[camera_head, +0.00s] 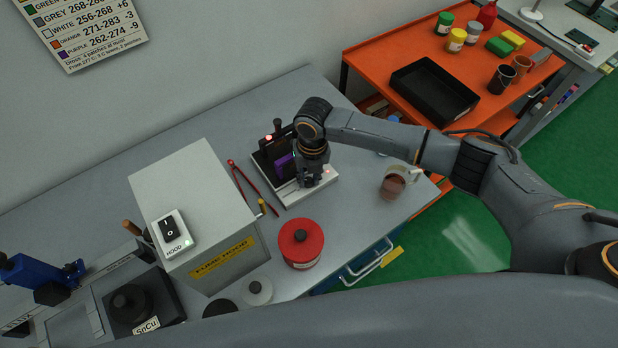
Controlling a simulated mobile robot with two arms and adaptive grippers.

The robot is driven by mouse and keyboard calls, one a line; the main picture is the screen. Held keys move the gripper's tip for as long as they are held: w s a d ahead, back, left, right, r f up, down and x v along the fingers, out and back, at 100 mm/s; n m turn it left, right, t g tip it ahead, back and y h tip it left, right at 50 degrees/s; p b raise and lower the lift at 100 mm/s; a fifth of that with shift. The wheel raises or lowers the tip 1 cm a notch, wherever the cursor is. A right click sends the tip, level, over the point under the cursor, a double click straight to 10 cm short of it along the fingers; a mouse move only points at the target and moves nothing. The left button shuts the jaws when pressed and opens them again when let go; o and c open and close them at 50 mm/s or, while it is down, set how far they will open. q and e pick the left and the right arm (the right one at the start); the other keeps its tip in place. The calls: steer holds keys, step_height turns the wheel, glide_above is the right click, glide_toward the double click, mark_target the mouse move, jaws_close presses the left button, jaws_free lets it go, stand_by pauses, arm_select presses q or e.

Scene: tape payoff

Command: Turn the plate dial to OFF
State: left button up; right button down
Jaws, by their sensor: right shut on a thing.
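The plate device (297,196) has a white base and stands on the grey bench in the middle of the view. A dark block and a small purple piece (284,162) sit on its back part. My right gripper (313,181) points down over the front right of the white base. It is shut at the plate dial's place, and the gripper hides the dial and its markings. My left gripper is out of view.
Red-handled tongs (244,186) lie left of the plate. A red pot (300,244) stands in front, and a glass beaker (392,184) stands to the right. A large grey box (195,205) with a hood switch (170,230) is at the left. An orange cart (385,58) stands behind right.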

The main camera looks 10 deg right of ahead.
steer(key=n+b, duration=0.1)
steer(key=n, duration=0.2)
steer(key=shift+f+n, duration=0.1)
steer(key=shift+n, duration=0.2)
steer(key=shift+n+b, duration=0.85)
steer(key=shift+n, duration=0.75)
steer(key=c, duration=1.1)
jaws_free()
steer(key=shift+c, duration=0.2)
